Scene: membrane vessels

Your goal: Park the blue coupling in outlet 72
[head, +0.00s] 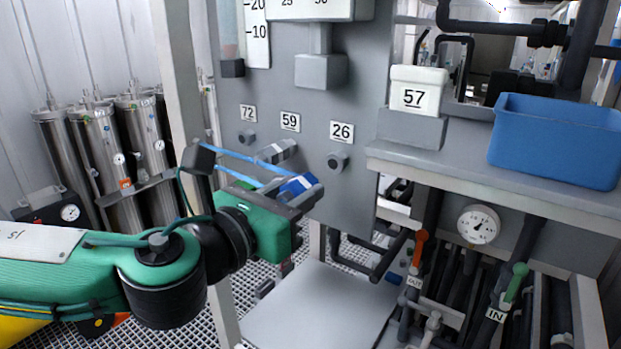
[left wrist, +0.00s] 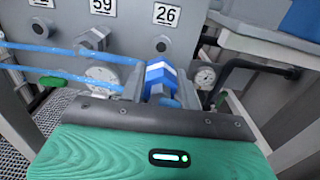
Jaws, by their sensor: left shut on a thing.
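The blue coupling (head: 298,186) has a pale band and is held between the fingers of my left gripper (head: 304,193), in front of the grey panel and below the outlets. The coupling also shows in the left wrist view (left wrist: 160,76), between the two fingers. Outlet 72 (head: 246,136) is a short grey stub on the panel, up and left of the gripper, with nothing on it. A grey fitting (head: 278,152) sits at outlet 59. Outlet 26 (head: 338,161) is bare, up and right of the coupling. My right gripper is out of view.
Blue hoses (head: 238,178) run from a dark block at left toward the coupling and the grey fitting. A shelf at right carries a blue bin (head: 556,140) and a block marked 57 (head: 416,91). A pale post (head: 178,75) stands left of the panel.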

